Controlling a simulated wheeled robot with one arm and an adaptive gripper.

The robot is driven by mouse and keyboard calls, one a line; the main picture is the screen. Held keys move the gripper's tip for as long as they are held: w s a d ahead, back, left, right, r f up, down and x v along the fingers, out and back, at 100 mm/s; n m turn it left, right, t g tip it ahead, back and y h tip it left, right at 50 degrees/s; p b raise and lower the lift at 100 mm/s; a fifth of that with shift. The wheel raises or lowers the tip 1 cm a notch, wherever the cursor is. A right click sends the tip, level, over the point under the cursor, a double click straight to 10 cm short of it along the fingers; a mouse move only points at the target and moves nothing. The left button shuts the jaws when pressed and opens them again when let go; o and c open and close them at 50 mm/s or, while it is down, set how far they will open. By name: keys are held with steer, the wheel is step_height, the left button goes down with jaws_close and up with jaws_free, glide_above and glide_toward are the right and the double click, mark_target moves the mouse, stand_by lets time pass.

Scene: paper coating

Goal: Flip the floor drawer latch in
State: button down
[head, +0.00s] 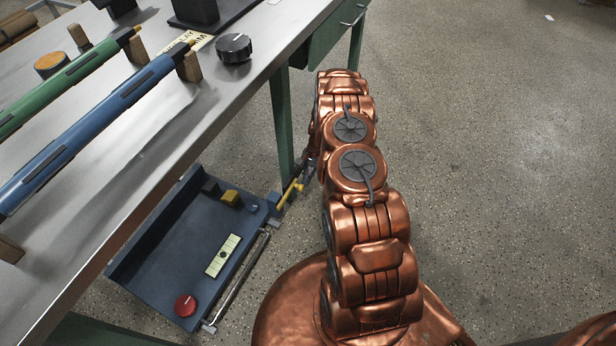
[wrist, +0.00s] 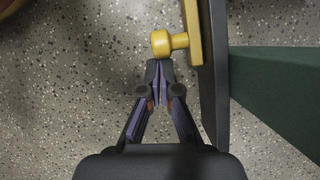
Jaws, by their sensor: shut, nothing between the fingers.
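The floor drawer (head: 150,262) is a blue open tray low under the bench, with a silver bar along its front edge. The yellow latch (head: 290,192) sits at the drawer's far right corner, sticking out at a slant. In the wrist view the latch (wrist: 193,32) is a yellow bar with a round knob, at top centre beside a dark panel. My gripper (wrist: 160,88) is shut and empty, its tips just below the knob; I cannot tell whether they touch. In the head view my gripper (head: 306,164) is small and partly hidden by my arm.
Inside the drawer are a red round button (head: 185,305), a cream plate (head: 223,255) and a yellow block (head: 230,198). A green table leg (head: 282,125) stands close behind the latch. The metal bench top (head: 130,150) overhangs the drawer's left side. Speckled floor lies open to the right.

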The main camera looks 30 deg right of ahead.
steer(key=shift+s+a, duration=0.1)
steer(key=shift+a, duration=0.15)
steer(key=w+d+r+p, duration=0.2)
steer(key=w+d+r, duration=0.1)
steer(key=d+r, duration=0.5)
steer(key=shift+w+r, duration=0.2)
steer(key=shift+w, duration=0.05)
stand_by(0.6)
